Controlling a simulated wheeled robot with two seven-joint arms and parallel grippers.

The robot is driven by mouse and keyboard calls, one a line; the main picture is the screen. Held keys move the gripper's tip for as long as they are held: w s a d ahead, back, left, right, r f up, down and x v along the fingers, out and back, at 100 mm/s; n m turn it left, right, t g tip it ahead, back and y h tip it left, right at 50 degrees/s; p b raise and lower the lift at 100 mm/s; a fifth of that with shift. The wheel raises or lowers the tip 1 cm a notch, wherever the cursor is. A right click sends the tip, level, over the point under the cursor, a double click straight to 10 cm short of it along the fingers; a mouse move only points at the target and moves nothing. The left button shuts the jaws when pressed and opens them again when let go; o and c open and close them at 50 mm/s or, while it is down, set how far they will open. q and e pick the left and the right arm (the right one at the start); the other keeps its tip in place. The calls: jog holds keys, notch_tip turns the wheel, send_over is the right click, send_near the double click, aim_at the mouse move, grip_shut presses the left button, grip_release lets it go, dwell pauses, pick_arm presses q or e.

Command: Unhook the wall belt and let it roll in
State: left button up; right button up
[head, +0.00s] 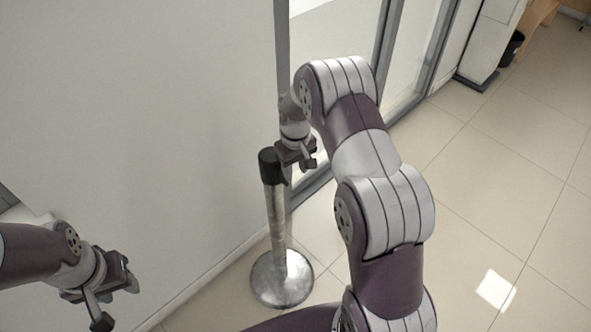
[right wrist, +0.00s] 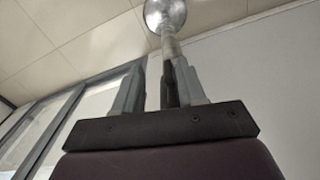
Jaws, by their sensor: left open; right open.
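A metal post (head: 276,220) with a black cylindrical head (head: 269,163) stands upright on a round base beside the wall. My right gripper (head: 304,157) is open close to the right of the black head. In the right wrist view, the post (right wrist: 170,45) shows beyond my right gripper (right wrist: 158,88), and its dark upper part (right wrist: 170,88) appears between the two fingers, nearer the right one. I cannot tell whether they touch. My left gripper (head: 117,303) is open and empty at the lower left, away from the post. No stretched belt can be made out in either view.
A plain light wall (head: 140,120) runs along the left, close behind the post. Framed glass panels (head: 405,50) stand beyond my right arm. A white cabinet (head: 490,40) and a dark bin (head: 512,47) are at the far right. The tiled floor (head: 500,190) at right is clear.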

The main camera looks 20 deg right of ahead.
notch_tip(320, 180, up, 12)
jog(key=shift+f, duration=0.1)
dwell(0.4)
jog(key=s+a, duration=0.3)
jog(key=s, duration=0.7)
jog(key=s+a+m+t, duration=0.1)
jog(key=s+a, duration=0.3)
jog(key=s, duration=0.6)
jog(key=shift+f+m, duration=0.3)
jog(key=shift+f, duration=0.05)
